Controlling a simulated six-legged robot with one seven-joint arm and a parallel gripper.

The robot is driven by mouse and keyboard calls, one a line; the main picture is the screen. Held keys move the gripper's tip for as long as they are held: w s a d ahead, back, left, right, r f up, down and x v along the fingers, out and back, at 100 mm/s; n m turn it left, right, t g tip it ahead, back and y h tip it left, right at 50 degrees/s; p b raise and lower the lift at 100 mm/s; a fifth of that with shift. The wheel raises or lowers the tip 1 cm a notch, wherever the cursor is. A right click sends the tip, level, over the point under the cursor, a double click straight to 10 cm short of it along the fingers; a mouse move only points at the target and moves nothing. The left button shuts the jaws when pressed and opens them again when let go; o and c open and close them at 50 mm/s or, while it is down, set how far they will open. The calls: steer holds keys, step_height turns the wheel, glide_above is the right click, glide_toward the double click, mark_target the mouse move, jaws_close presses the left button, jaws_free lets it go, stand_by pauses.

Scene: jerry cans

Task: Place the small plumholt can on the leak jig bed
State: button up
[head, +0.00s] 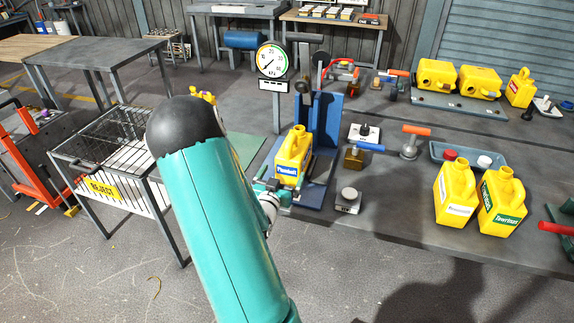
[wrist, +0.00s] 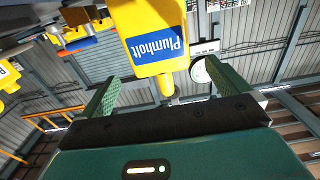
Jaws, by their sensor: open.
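The small plumholt can (head: 292,155) is yellow with a blue label. In the head view it stands upright on the blue leak jig, over its bed (head: 316,194). My gripper (head: 274,188) is open at the can's near lower side. In the wrist view the can (wrist: 156,40) appears upside down, its label readable, with its neck between the two spread green fingers (wrist: 167,84). I see no finger closed on it. The can hides part of the bed, and my arm hides part of the gripper.
A grey-topped block (head: 348,199) sits close to the right of the bed. Two yellow cans (head: 455,192) (head: 499,201) stand farther right. A wire reject rack (head: 112,140) is at left.

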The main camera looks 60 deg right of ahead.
steer(key=w+a+r+n+t+y, duration=0.1)
steer(key=w+a+r+t+y, duration=0.15)
steer(key=w+a, duration=0.3)
steer(key=w+a+r+n+t+y, duration=0.1)
steer(key=w+a+t+y, duration=0.15)
steer(key=w+a, duration=0.3)
steer(key=w+a+r+n+t+y, duration=0.1)
steer(key=w+a+r+n+y, duration=0.25)
steer(key=a, duration=0.55)
steer(key=w+a+r+n+t+y, duration=0.1)
steer(key=w+a+r+n+y, duration=0.15)
steer(key=a+y, duration=0.45)
steer(key=s+a+r+n+g+y, duration=0.1)
steer(key=s+a+r+n, duration=0.15)
steer(key=a, duration=0.45)
steer(key=s+a+r+n+y, duration=0.1)
steer(key=s+a+r, duration=0.15)
steer(key=a, duration=0.45)
steer(key=s+a+r+n+g, duration=0.3)
steer(key=s+a, duration=0.4)
steer(key=s, duration=0.4)
steer(key=shift+r+n, duration=0.65)
steer(key=shift+n, duration=0.2)
steer(key=shift+s, duration=0.1)
